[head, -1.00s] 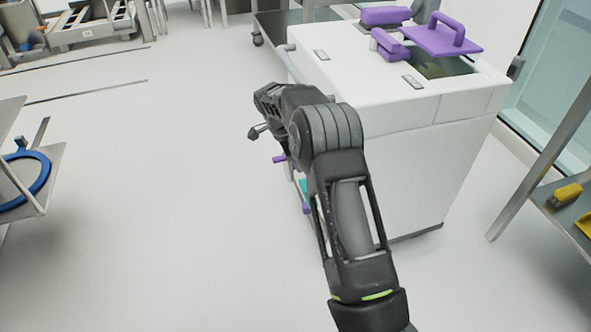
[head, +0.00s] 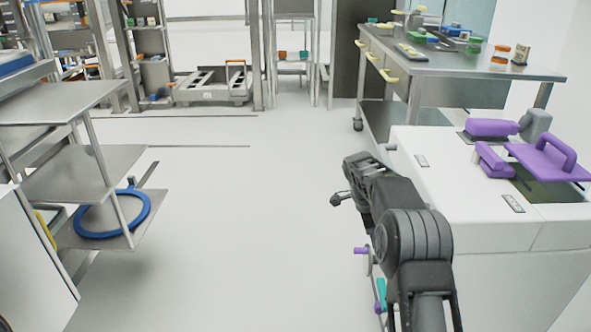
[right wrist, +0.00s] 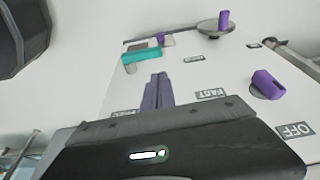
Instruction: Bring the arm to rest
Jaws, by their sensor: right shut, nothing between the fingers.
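My right arm (head: 410,235) rises from the bottom right of the head view and bends beside the front of a white machine (head: 440,147). The arm hides part of that front, and its gripper cannot be made out there. In the right wrist view the dark gripper body fills the bottom, and the narrow closed fingers of my right gripper (right wrist: 158,88) show above it. They are shut and empty, in front of the machine's labelled panel (right wrist: 215,75). A gap to the panel cannot be judged. My left gripper is in neither view.
Purple knobs (right wrist: 266,86) and a teal part (right wrist: 141,56) stick out from the panel. A purple lid (head: 548,160) is on top of the machine. A steel table (head: 480,65) stands behind. Shelves with a blue ring (head: 78,225) are at the left. The middle floor is clear.

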